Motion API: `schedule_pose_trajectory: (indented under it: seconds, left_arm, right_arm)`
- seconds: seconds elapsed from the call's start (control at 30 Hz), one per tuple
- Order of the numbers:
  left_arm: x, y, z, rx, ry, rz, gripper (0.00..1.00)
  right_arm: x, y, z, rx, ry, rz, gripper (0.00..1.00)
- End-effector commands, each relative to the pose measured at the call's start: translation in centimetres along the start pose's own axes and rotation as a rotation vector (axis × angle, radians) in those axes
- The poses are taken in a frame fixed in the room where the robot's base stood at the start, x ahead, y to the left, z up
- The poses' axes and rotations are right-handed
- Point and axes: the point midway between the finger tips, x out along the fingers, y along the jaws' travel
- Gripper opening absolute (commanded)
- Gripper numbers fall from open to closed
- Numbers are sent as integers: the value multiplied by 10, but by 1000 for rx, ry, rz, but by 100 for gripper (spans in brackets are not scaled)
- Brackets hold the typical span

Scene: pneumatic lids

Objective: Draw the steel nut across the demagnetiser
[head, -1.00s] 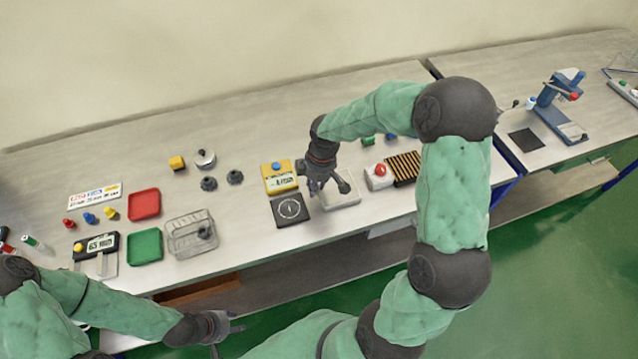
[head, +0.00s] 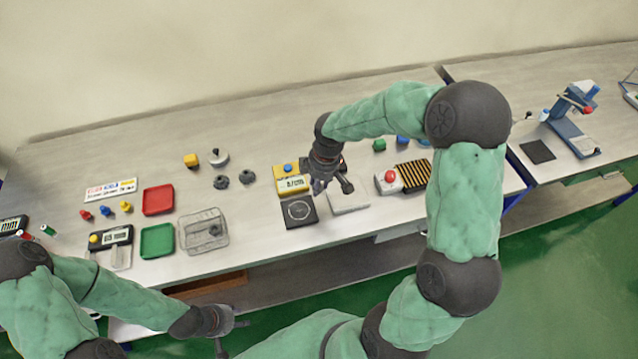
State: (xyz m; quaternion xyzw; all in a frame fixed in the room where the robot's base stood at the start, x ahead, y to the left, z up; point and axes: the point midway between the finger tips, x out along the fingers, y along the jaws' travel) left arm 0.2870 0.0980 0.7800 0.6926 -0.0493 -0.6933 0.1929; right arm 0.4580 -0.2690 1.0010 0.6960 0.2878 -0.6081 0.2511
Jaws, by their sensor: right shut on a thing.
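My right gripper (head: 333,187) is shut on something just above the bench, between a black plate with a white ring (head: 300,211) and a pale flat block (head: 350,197). The held piece is hidden by the fingers; I cannot make out a steel nut there. The likely demagnetiser, a slatted black-and-yellow top (head: 413,175) beside a white box with a red button (head: 387,181), stands right of the gripper and apart from it. Two dark nut-like pieces (head: 247,177) lie left of the gripper. My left gripper (head: 232,335) is open and empty off the bench's front edge.
A yellow meter with a display (head: 292,184) stands behind the black plate. A wire basket (head: 204,234), a red tray (head: 158,200) and a green tray (head: 157,241) stand to the left. A blue press (head: 572,125) stands far right. The bench front between basket and plate is clear.

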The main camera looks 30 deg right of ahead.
Motion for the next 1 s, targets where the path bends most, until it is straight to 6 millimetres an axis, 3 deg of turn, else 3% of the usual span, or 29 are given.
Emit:
schedule_pose_trajectory:
  seconds: [0.5, 1.0]
  left_arm:
    - [-17, 6, 1, 0, 0, 0, 40]
    - [-20, 7, 1, 0, 0, 0, 40]
  right_arm:
    - [-23, 0, -3, -1, 1, 1, 0]
    - [-28, 0, -4, 0, 0, 0, 0]
